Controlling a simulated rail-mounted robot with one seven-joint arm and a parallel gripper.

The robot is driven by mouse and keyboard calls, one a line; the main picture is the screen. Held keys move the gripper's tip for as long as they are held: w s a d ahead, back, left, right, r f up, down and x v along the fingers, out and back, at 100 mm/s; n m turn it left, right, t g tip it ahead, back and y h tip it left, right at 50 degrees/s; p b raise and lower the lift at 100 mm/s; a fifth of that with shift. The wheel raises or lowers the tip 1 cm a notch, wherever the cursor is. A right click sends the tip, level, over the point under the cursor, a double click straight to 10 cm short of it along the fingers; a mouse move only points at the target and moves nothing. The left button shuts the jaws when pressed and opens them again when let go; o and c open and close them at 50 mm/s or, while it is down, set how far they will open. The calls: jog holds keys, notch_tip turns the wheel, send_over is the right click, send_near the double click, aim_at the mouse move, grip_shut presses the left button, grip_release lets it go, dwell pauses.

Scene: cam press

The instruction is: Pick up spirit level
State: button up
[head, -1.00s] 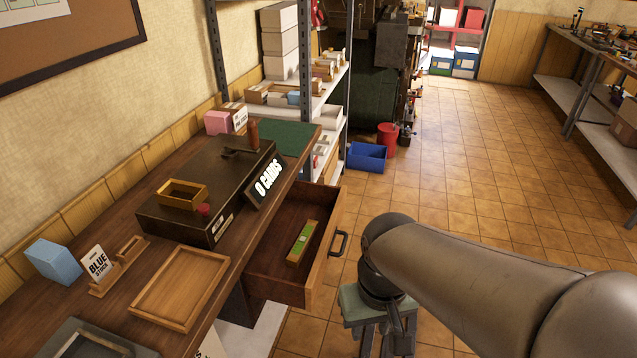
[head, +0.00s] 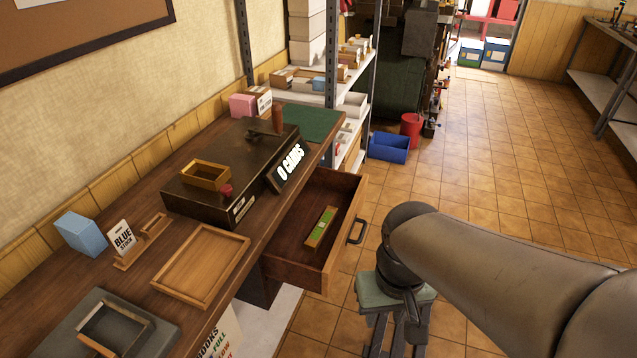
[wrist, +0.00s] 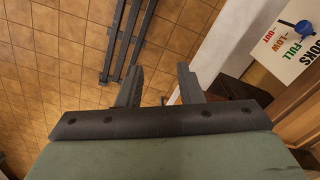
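The spirit level (head: 320,228), a short wooden bar with a green middle, lies in the open desk drawer (head: 290,236). It does not show in the wrist view. My gripper (head: 397,342) hangs over the tiled floor, outside the drawer and to the right of its front panel. It is apart from the level. In the wrist view my gripper (wrist: 158,88) has its two fingers spread with nothing between them.
The drawer's black handle (head: 357,231) sticks out toward my arm. The desk top holds a black press box (head: 215,205), a wooden tray (head: 243,262) and a blue box (head: 80,234). A blue bin (head: 390,147) stands on the floor behind. Dark rails (wrist: 128,40) cross the floor.

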dwell(0.4)
jog(key=o, duration=0.5)
jog(key=w+a+r+m, duration=0.1)
jog(key=w+r, duration=0.1)
jog(key=w, duration=0.7)
jog(key=w+a+r+m, duration=0.1)
jog(key=w+r+m, duration=0.1)
jog(key=w, duration=0.8)
jog(key=m+p, duration=0.1)
jog(key=m, duration=0.2)
send_over(322, 225)
jog(key=f, duration=1.8)
jog(key=shift+s+a, duration=0.1)
jog(key=shift+a, duration=0.1)
jog(key=shift+d+f+p, duration=0.2)
jog(key=shift+f+p, duration=0.55)
jog(key=shift+f, duration=1.85)
